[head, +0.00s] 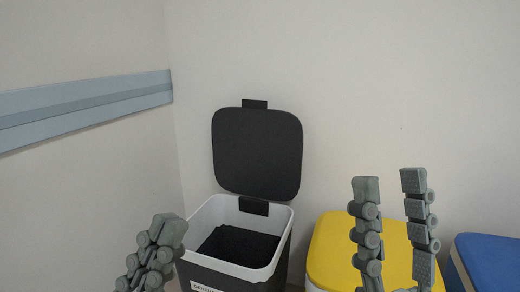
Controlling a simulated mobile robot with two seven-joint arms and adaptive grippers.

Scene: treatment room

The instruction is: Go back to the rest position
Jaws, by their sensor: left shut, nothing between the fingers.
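My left gripper (160,240) is at the bottom left, in front of the left side of the open bin. Its fingers are together and hold nothing. My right gripper (388,185) is at the lower right, in front of the yellow bin lid. Its two fingers point up and stand apart, with only wall and yellow lid seen between them. Neither gripper is seen touching anything. The lower parts of both are cut off by the frame's bottom edge.
A white and dark grey bin (283,222) stands with its dark lid (258,152) raised; its inside is black. A shut yellow lid (328,250) and a blue lid (490,258) are to its right. A blue-grey rail (90,108) runs along the left wall. The upper space is clear.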

